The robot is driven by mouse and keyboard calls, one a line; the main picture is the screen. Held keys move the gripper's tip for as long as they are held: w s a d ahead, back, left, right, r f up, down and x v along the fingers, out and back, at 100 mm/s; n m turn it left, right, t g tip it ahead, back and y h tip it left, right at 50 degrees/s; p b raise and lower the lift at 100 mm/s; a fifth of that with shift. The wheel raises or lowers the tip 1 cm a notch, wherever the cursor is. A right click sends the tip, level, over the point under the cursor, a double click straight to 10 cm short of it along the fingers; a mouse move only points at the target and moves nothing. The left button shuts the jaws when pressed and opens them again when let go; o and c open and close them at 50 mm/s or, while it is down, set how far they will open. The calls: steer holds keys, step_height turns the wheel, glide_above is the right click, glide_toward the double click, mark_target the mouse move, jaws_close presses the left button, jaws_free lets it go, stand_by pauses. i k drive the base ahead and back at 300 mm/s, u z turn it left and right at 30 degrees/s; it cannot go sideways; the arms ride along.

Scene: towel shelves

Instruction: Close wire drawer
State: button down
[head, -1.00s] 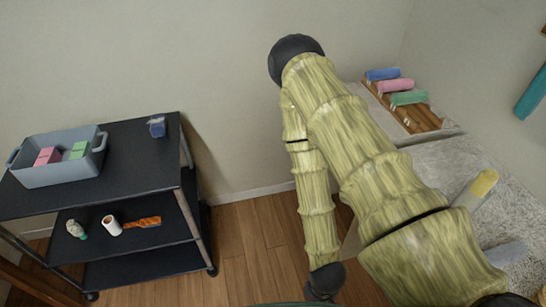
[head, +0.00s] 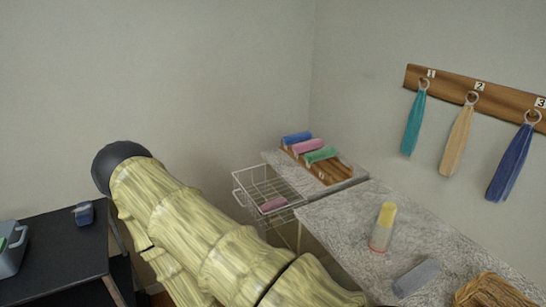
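The white wire drawer (head: 245,193) stands out from under the small speckled shelf at the corner, so it is open. A pink folded or rolled cloth (head: 272,204) lies inside it. The drawer's front part points left into the room. My thick bamboo-patterned arm crosses the lower left of the head view, in front of and to the left of the drawer. It may cover what is below the drawer. My gripper is out of the picture, and nothing of its fingers shows.
A rack with rolled towels (head: 309,147) sits on the shelf above the drawer. The speckled counter (head: 345,215) at right holds a yellow-topped bottle (head: 383,226), a grey cloth (head: 417,277) and a wicker basket (head: 490,291). A black cart (head: 70,255) stands at left.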

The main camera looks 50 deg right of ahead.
mark_target(248, 205)
steer(key=k, duration=0.6)
steer(key=z, duration=0.9)
steer(key=i, duration=1)
